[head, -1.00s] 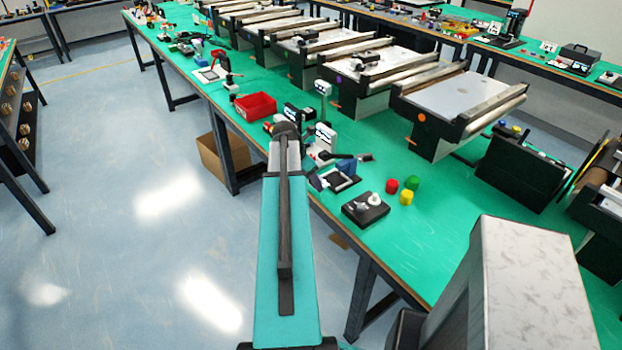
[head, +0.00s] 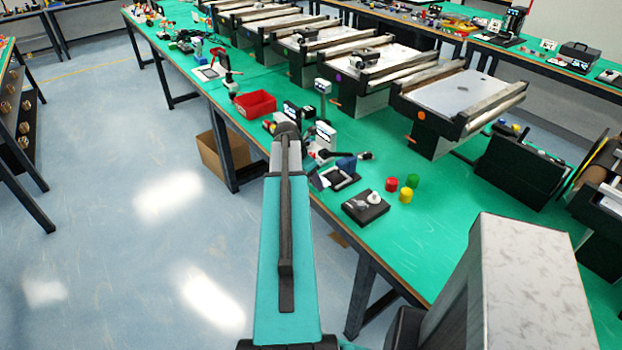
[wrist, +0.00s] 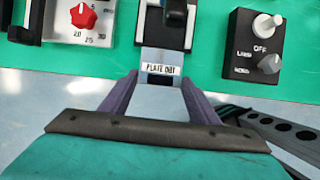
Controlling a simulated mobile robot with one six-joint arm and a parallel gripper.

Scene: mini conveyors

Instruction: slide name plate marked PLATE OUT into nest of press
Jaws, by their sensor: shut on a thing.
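The name plate (wrist: 161,69), a pale plate with the dark print PLATE OUT, is in the wrist view. It lies at the near end of the press (wrist: 178,34), in line with it. My gripper (wrist: 160,82) is shut on the plate, with one purple finger on each side. A dark part of the press covers the middle of the nest, so I cannot tell how far in the plate sits. In the head view the press (head: 346,164) shows a blue block and a black lever near the table's front edge. My arm hides the gripper there.
Right of the press is a black switch box (head: 365,208), also in the wrist view (wrist: 252,45). Red (head: 391,184), yellow (head: 406,195) and green (head: 412,180) caps stand behind it. A device with a red dial (wrist: 83,16) is left of the press. A red bin (head: 255,103) stands farther back.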

